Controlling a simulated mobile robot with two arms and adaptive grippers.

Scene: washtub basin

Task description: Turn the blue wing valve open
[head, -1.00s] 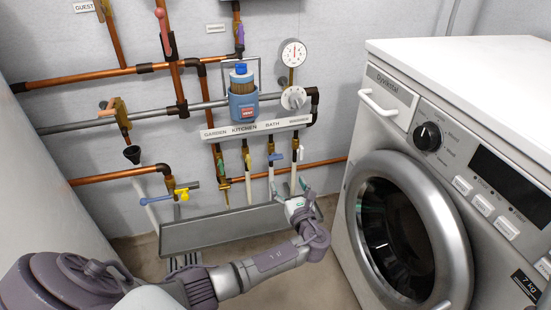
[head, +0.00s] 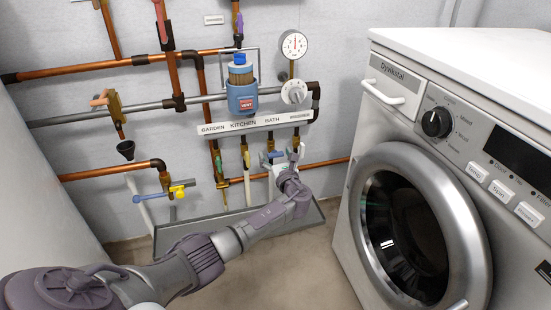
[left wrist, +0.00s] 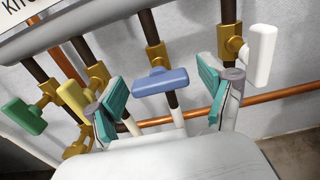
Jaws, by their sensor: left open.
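The blue wing valve (left wrist: 161,82) sits on a brass fitting on a pipe below the manifold, in the middle of the left wrist view. Its wing lies roughly crosswise to its pipe there. My left gripper (left wrist: 162,98) is open, with one teal-padded finger on each side of the blue wing and visible gaps between. In the head view my left gripper (head: 283,160) is at the valve under the BATH label and partly covers it. My right gripper is not in view.
A white valve (left wrist: 262,55) stands close to the right finger. Yellow (left wrist: 76,102) and green (left wrist: 24,116) valves are to the left. A copper pipe (left wrist: 205,118) runs behind. A washing machine (head: 440,170) stands to the right, and a grey trough (head: 235,228) lies below.

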